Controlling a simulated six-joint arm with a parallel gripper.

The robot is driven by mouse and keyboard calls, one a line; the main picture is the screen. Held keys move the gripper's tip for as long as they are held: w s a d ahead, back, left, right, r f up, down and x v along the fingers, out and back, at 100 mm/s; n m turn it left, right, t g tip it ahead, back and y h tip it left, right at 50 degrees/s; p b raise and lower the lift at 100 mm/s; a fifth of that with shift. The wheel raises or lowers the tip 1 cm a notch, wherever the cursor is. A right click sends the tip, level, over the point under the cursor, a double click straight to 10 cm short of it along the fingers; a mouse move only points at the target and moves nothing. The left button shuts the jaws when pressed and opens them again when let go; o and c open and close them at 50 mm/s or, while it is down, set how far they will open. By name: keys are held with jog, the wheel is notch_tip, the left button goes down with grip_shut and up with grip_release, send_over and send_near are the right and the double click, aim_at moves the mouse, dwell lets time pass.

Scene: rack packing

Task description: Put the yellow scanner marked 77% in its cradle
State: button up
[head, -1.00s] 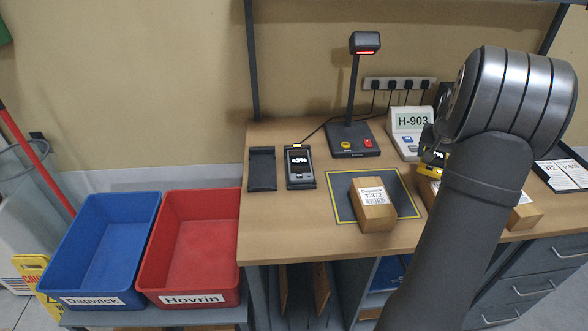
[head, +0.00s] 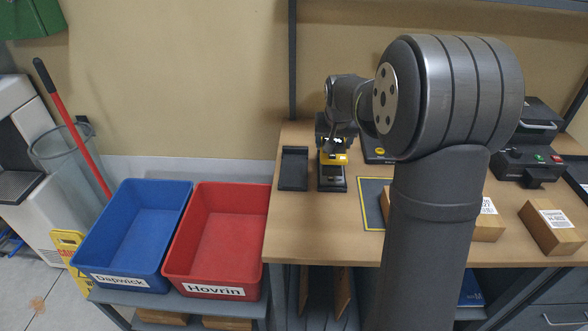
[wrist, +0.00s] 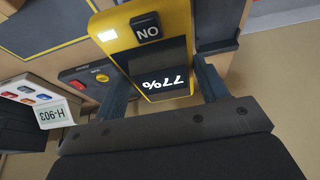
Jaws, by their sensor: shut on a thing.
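My gripper (head: 337,146) is shut on the yellow scanner (head: 334,158). In the wrist view the scanner (wrist: 165,60) sits between the two fingers, and its screen reads 77%. The left-hand cradle (head: 293,168) is dark and empty, to the left of my gripper on the table.
Blue (head: 183,240) and red (head: 240,278) bins stand left of the table. Boxes (head: 552,228) lie at right.

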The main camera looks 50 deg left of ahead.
send_over(294, 168)
jog(key=d, duration=0.1)
jog(key=f, duration=0.6)
jog(key=shift+s+f, duration=0.4)
jog(key=shift+a+f, duration=0.1)
jog(key=shift+f, duration=1.95)
jog(key=shift+f, duration=0.2)
jog(key=o, duration=1.2)
jog(key=shift+c, duration=0.2)
